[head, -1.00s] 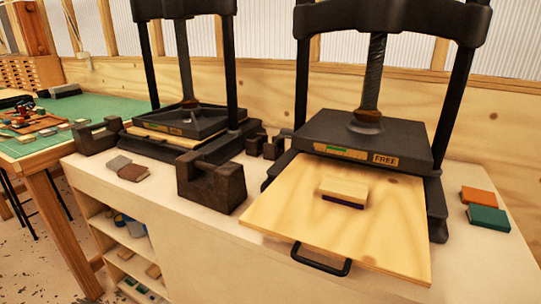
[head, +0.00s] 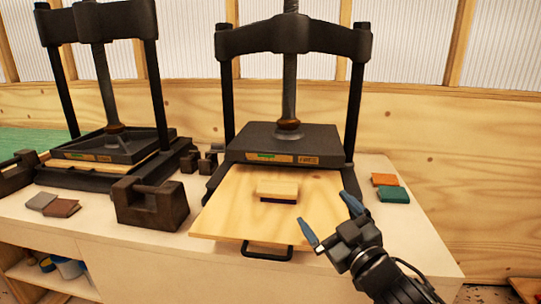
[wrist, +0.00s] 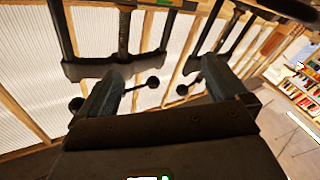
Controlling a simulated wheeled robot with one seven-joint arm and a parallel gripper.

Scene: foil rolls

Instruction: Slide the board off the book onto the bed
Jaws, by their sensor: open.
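The board (head: 277,187) is a small pale wooden block. It lies flat on top of a thin dark purple book (head: 278,199), of which only the front edge shows. Both rest near the middle of the light wooden bed (head: 225,212), pulled out from under the right press. My gripper (head: 321,205) is open and empty at the right front of the bed, to the right of the board and apart from it. In the wrist view, my gripper's fingers (wrist: 165,72) are spread with nothing between them. The board and book do not show there.
The right press's dark platen (head: 283,140) stands behind the board, between black posts. A dark iron weight (head: 150,203) sits left of the bed. Orange (head: 384,179) and teal (head: 393,195) blocks lie to the right. A black handle (head: 267,252) sticks out in front.

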